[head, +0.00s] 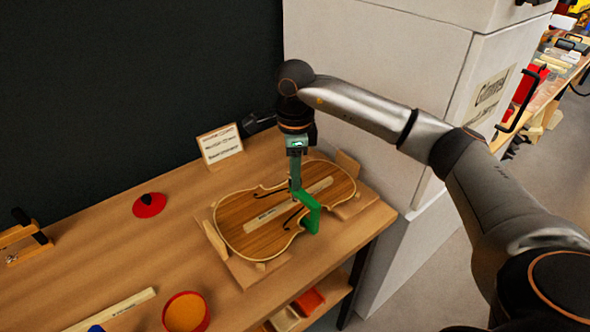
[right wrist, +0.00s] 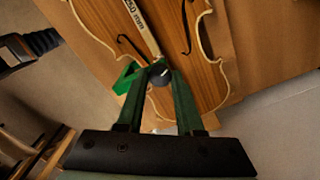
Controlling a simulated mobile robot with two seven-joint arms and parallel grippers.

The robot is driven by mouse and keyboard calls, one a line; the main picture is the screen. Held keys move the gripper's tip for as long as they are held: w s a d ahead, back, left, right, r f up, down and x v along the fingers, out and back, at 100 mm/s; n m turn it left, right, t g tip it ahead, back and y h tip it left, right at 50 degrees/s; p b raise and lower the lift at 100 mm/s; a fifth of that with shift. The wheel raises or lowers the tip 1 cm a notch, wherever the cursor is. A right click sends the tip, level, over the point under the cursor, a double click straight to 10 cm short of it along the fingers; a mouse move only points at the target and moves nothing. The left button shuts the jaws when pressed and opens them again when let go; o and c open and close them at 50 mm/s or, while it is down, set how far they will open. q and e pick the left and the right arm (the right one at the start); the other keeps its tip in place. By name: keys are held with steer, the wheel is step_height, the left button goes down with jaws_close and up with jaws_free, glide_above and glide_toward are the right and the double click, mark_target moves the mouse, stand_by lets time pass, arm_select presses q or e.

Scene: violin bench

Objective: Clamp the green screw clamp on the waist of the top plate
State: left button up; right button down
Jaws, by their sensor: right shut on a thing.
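The violin top plate (head: 250,236) lies on a wooden support on the bench, with f-holes and a pale labelled strip along its middle. The green screw clamp (head: 308,207) is at the plate's front edge, by the waist. My right gripper (head: 295,186) reaches down from above and is shut on the clamp near its dark screw knob. In the right wrist view the knob (right wrist: 161,76) is between the fingertips (right wrist: 160,72), and the green frame (right wrist: 126,78) shows left of them at the plate's edge. Whether the clamp touches the plate, and its lower jaw, cannot be seen. My left gripper is out of view.
The bench (head: 130,247) also holds a red round object (head: 149,205), an orange-filled bowl (head: 185,312), a ruler-like strip (head: 112,309) and a small sign (head: 220,146). A tall grey cabinet (head: 400,75) stands behind. Small bins (head: 308,301) sit below the front edge.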

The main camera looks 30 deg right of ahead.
steer(key=m, duration=0.3)
steer(key=shift+m+p, duration=0.3)
steer(key=shift+p, duration=0.1)
steer(key=shift+m, duration=1.5)
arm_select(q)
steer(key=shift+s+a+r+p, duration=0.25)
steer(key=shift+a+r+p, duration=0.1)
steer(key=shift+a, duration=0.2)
arm_select(e)
steer(key=shift+m, duration=0.3)
steer(key=c, duration=0.5)
jaws_free()
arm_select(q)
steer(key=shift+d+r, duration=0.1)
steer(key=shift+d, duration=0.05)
arm_select(e)
steer(key=shift+r, duration=0.1)
